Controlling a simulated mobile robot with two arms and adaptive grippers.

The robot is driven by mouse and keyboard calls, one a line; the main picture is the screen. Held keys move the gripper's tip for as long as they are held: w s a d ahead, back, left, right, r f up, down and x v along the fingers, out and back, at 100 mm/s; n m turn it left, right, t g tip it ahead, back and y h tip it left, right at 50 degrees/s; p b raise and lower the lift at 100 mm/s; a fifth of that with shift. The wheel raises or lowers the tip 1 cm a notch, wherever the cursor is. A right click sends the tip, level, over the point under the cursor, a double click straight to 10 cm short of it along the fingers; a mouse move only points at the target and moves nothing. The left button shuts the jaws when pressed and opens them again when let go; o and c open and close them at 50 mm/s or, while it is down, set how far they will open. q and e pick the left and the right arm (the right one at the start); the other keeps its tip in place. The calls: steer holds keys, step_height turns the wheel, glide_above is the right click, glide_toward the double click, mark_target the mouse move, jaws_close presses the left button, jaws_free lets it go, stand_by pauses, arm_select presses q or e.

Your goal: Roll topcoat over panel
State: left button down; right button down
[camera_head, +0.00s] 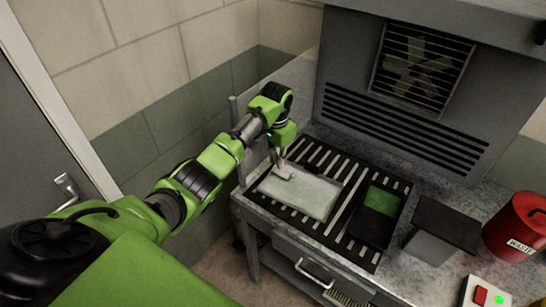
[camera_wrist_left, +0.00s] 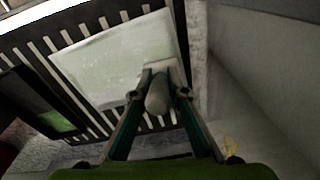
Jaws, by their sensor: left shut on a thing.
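The panel (camera_head: 312,195) is a pale, whitish-green rectangle lying flat on a slotted black grate. It also shows in the left wrist view (camera_wrist_left: 110,60), with uneven, streaky colour. My left gripper (camera_head: 279,150) is above the panel's upper left part. In the left wrist view my left gripper (camera_wrist_left: 158,88) is shut on the pale rounded handle of a roller (camera_wrist_left: 160,72). The roller's pale head (camera_head: 284,173) is at the panel's edge area and appears to touch it. A tray (camera_head: 366,224) with green paint at its far end sits to the right. My right gripper is not in view.
A grey box with a dark top (camera_head: 447,222) and a red waste can (camera_head: 517,228) stand on the right of the bench. A control box (camera_head: 485,296) with red and green buttons is at the front right. A vented hood (camera_head: 420,70) rises behind.

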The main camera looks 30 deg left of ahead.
arm_select(q)
steer(key=shift+d, duration=10.05)
steer(key=shift+w+a, duration=0.3)
steer(key=shift+a, duration=0.4)
steer(key=shift+w+a, duration=0.3)
steer(key=shift+a, duration=0.35)
steer(key=shift+w+a, duration=0.3)
steer(key=shift+a, duration=0.4)
steer(key=shift+s+a, duration=0.15)
steer(key=shift+a, duration=8.2)
steer(key=a, duration=0.3)
steer(key=shift+r, duration=0.15)
